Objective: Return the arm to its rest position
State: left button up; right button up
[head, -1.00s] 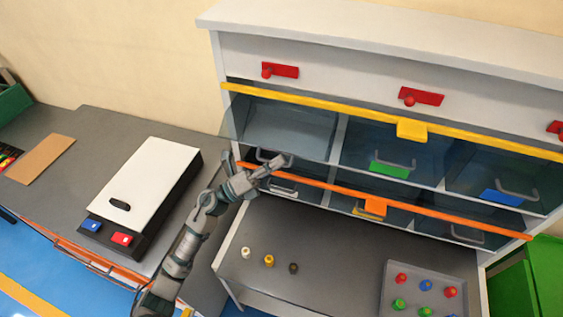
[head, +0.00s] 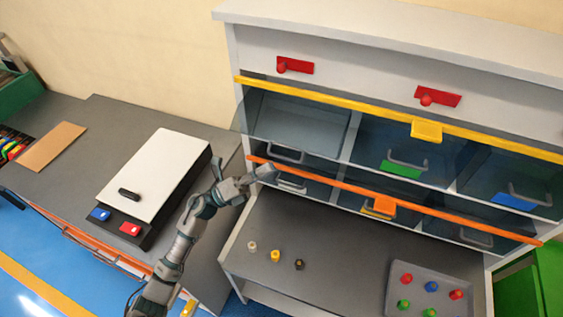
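My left arm comes up from the bottom left. Its grey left gripper (head: 243,170) is in front of the left end of the cabinet, with its fingers apart and nothing visible between them. One finger is near the grey handle (head: 287,154) of the upper left clear bin, apart from it in the picture. My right gripper is not in view.
The cabinet has yellow (head: 370,112) and orange (head: 350,190) rails across clear bins. Below is a grey shelf (head: 330,245) with small knobs and a tray (head: 397,268) of coloured buttons. A white-topped box (head: 160,175) stands on the left bench.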

pick_arm(q)
jog(key=shift+v, duration=0.95)
jog(key=shift+r, duration=0.1)
